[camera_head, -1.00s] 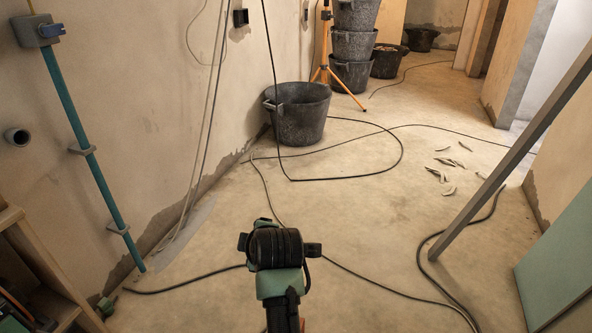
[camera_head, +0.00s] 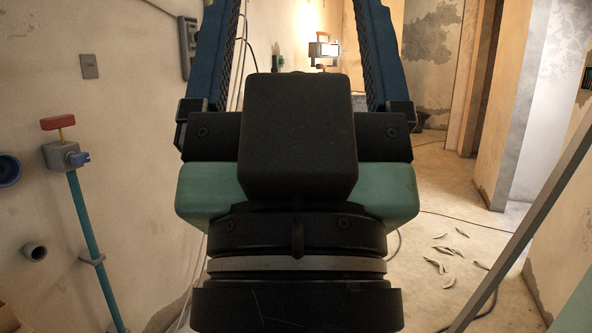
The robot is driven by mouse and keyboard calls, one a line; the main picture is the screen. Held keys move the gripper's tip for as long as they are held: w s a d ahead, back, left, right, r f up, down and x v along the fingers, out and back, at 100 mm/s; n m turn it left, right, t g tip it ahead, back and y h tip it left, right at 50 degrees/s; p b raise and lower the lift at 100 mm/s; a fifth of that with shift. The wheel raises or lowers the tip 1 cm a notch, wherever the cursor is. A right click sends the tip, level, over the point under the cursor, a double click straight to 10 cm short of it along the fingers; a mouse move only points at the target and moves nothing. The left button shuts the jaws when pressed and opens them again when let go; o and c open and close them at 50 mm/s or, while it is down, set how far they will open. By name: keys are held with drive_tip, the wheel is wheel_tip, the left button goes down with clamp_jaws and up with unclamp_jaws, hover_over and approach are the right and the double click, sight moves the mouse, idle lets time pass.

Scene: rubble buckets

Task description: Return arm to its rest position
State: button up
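My gripper (camera_head: 296,30) fills the middle of the camera view, raised close in front of the camera and pointing up and away. Its two blue fingers stand wide apart, with nothing visible between them but the wall and room behind. The fingertips run to or past the top edge of the picture. The black and green wrist housing (camera_head: 298,195) is below the fingers. My arm's lower links are hidden or out of view.
A lit work lamp (camera_head: 323,50) stands behind, between the fingers. The large bucket is hidden behind my gripper. A teal pipe (camera_head: 88,225) runs down the left wall. A slanted grey bar (camera_head: 535,215) and pale scraps (camera_head: 437,266) are at right.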

wheel_tip(320, 180, up, 35)
drive_tip(key=p, duration=3.2)
drive_tip(key=shift+w+a, duration=0.1)
